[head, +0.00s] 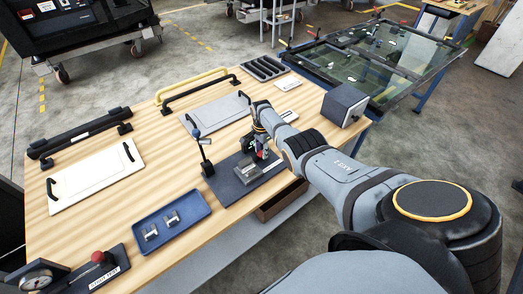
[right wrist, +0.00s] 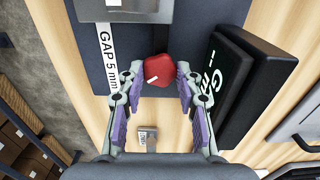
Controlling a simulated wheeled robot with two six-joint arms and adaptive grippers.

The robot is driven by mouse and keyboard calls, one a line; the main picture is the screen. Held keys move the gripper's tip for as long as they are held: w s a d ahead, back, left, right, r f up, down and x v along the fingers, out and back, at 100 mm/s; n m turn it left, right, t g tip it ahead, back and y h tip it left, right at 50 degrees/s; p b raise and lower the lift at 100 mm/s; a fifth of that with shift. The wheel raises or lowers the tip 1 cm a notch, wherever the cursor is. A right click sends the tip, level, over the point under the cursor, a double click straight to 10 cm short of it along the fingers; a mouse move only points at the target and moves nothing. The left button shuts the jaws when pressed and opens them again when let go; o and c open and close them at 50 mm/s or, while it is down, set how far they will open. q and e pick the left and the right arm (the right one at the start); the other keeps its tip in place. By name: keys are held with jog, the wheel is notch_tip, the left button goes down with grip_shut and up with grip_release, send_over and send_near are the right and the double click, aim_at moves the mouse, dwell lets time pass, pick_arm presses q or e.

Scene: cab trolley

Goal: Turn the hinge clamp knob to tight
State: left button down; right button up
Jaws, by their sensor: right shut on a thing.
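The red clamp knob (right wrist: 158,67) shows in the right wrist view, with a small white mark on its face. My right gripper (right wrist: 160,80) has one fingertip on each side of it and is shut on it. In the head view my right gripper (head: 262,154) reaches down over the dark fixture plate (head: 226,187), and the knob is mostly hidden there. A grey metal block (head: 247,173) sits on this plate. A label strip (right wrist: 107,50) reading "GAP 5 mm" lies left of the knob in the wrist view. My left gripper is not in view.
A black display box (right wrist: 245,85) stands close right of the fingers in the wrist view. A blue tray (head: 172,222) with small metal parts and a dark box (head: 344,104) share the wooden table (head: 110,215).

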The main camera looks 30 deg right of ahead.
jog(key=m, duration=0.3)
jog(key=shift+m, duration=2.1)
jog(key=o, duration=1.2)
jog(key=shift+c, duration=0.2)
notch_tip(320, 180, up, 12)
